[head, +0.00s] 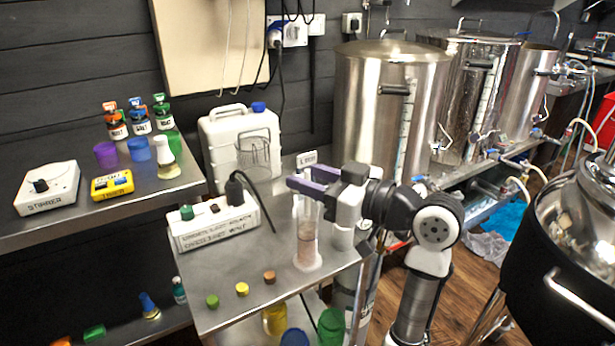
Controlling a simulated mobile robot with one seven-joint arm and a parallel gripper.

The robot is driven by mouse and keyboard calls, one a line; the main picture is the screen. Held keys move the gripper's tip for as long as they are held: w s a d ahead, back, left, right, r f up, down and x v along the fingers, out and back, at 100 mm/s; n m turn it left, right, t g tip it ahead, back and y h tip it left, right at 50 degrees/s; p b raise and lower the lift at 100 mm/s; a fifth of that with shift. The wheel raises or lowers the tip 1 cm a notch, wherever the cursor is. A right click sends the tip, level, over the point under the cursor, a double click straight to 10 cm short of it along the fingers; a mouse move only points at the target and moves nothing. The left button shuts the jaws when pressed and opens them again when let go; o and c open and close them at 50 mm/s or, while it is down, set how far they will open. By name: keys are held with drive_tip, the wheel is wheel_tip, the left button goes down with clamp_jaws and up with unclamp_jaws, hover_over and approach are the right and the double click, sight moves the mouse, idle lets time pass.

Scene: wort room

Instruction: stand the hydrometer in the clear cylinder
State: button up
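The clear cylinder (307,240) stands upright on a white foot near the right front of the steel table. Brownish-red liquid shows in its lower part. My gripper (302,180), with purple fingers, is level with the cylinder's top and reaches in from the right. The fingers cross in front of or just above its mouth, so the rim is partly hidden.
A white power box (214,224) with a black cable stands left of the cylinder. Green, yellow and brown caps (242,289) lie along the front. Large steel kettles (385,105) stand at the back right.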

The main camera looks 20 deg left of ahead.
drive_tip(key=s+d+b, duration=0.1)
drive_tip(key=s+d, duration=0.1)
drive_tip(key=d, duration=1.1)
drive_tip(key=shift+s, duration=0.3)
drive_tip(key=shift+d, duration=0.1)
